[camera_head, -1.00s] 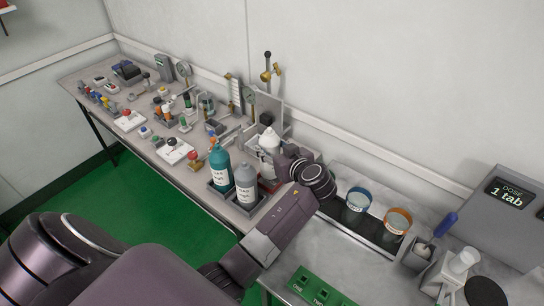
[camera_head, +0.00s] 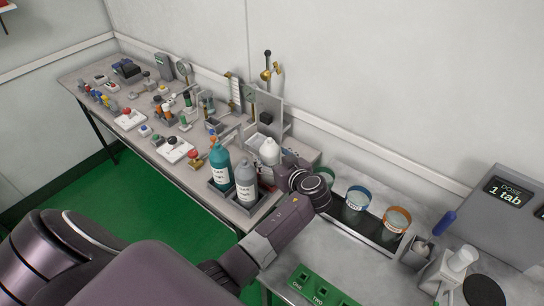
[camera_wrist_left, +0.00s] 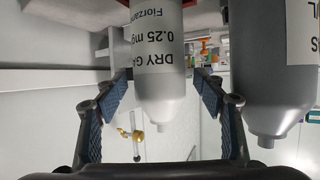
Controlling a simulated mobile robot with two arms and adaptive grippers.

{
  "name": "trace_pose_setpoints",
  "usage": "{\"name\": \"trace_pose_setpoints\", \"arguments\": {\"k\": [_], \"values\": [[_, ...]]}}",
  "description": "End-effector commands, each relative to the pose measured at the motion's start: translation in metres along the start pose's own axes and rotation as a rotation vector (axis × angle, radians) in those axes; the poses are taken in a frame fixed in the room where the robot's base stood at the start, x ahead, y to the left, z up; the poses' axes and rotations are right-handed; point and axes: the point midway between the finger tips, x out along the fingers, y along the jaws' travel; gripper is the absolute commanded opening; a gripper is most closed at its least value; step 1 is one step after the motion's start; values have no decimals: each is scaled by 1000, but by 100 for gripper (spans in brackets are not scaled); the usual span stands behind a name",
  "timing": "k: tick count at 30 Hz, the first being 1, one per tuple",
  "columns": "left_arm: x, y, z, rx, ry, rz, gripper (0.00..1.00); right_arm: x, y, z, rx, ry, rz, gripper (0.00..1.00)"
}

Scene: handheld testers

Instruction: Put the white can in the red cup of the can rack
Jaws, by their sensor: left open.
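The white can (camera_head: 269,151) stands upright behind the grey can (camera_head: 246,186) and the teal can (camera_head: 220,166) in the head view. In the left wrist view the white can (camera_wrist_left: 160,60) appears upside down between the spread fingers of my left gripper (camera_wrist_left: 163,88), with gaps at its sides. A bit of red edge (camera_wrist_left: 188,4) shows at its base, which fits the red cup; the rest of that cup is hidden. The grey can (camera_wrist_left: 272,75) is close beside the right finger there. In the head view my wrist hides the fingers. My right gripper is out of view.
Two ringed tubs, blue (camera_head: 357,199) and orange (camera_head: 397,220), stand right of my wrist. A grey dose box (camera_head: 505,205) stands at the far right. Several small testers crowd the left bench. An upright grey plate (camera_head: 270,112) stands behind the white can.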

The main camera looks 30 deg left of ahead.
Motion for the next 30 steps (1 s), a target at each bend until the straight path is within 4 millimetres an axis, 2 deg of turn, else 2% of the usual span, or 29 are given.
{"name": "trace_pose_setpoints", "arguments": {"k": [5, 15, 18, 24, 30], "values": [[-16, 1, -1, -1, -1, 1, 64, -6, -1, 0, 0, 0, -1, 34], [-86, 1, -1, -1, -4, 2, 64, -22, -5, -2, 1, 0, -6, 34], [-102, 0, -1, -2, -3, 2, 64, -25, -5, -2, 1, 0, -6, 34], [-119, 0, -1, -1, 0, 1, 64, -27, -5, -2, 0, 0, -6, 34], [-121, 0, 0, -1, 0, 1, 64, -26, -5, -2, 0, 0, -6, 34]]}}
